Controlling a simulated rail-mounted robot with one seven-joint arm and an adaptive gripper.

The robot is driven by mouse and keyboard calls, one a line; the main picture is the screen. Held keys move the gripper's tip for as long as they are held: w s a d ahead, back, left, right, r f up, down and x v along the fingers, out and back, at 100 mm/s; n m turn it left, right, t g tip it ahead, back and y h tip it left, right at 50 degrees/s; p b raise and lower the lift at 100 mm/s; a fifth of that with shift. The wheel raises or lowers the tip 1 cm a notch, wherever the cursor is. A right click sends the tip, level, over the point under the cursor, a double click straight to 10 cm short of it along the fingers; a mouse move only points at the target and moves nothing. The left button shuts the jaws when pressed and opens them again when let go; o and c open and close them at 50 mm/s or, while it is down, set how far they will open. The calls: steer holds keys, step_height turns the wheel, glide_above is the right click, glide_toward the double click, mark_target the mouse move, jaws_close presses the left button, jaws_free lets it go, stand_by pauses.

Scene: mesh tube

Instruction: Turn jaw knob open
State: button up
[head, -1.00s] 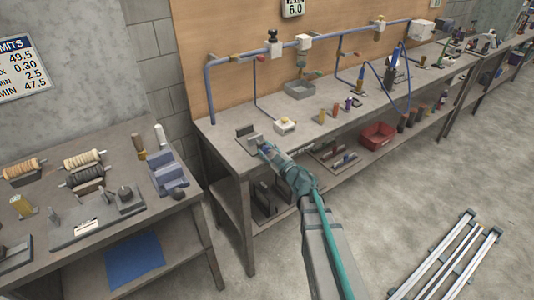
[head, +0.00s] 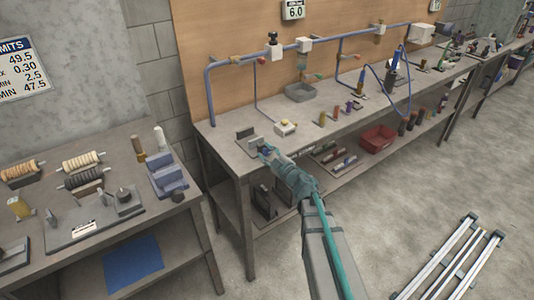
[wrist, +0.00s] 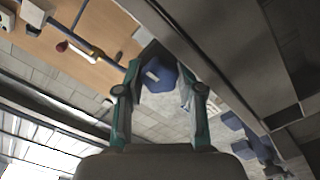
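The jaw knob (wrist: 160,76) is a blue faceted knob with a small white mark on its face, seen in the wrist view. My gripper (wrist: 160,72) has its two teal and dark fingers spread, one on each side of the knob. A gap shows between the knob and the right finger; contact on the left side is unclear. In the head view my gripper (head: 264,152) is at the front left corner of the far bench. It is beside a small grey jaw fixture (head: 246,136), and it hides most of the knob there.
A blue pipe (head: 211,100) rises at the bench's left end. A second bench (head: 110,163) with spools and blue blocks is at left.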

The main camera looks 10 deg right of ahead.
steer(key=shift+o, duration=1.4)
